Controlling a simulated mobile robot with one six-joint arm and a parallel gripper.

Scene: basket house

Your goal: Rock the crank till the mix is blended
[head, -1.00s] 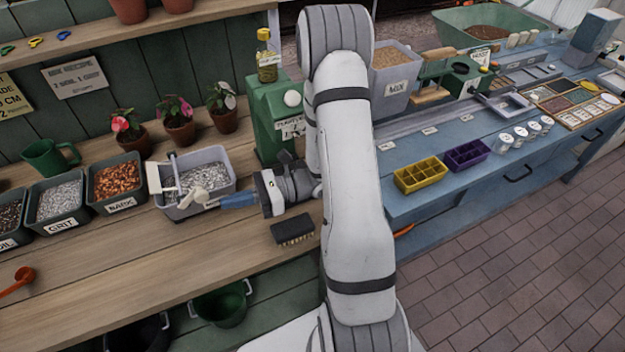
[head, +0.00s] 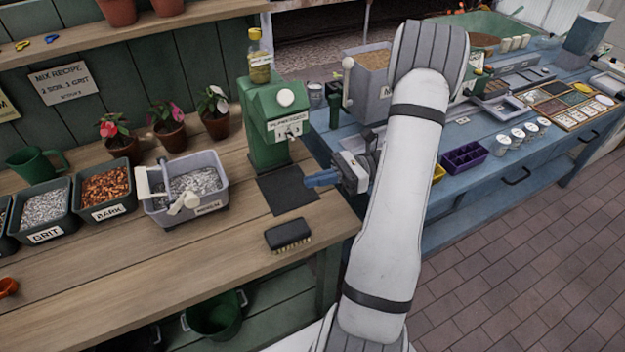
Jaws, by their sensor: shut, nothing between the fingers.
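A grey tub (head: 216,208) with a worn front label stands on the wooden bench at left. Pale grey, coarse mix (head: 195,183) lies in it. My gripper (head: 310,181) has blue fingers, shut and empty. It hovers right of the grey tub, near the gap between the benches, clear of both cranks.
A green dispenser (head: 270,125) with a dark mat in front stands between tub and gripper. A black brush (head: 288,235) lies near the bench edge. Bins of grit (head: 45,208) and bark (head: 105,187) stand left of the tub. Potted plants line the back.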

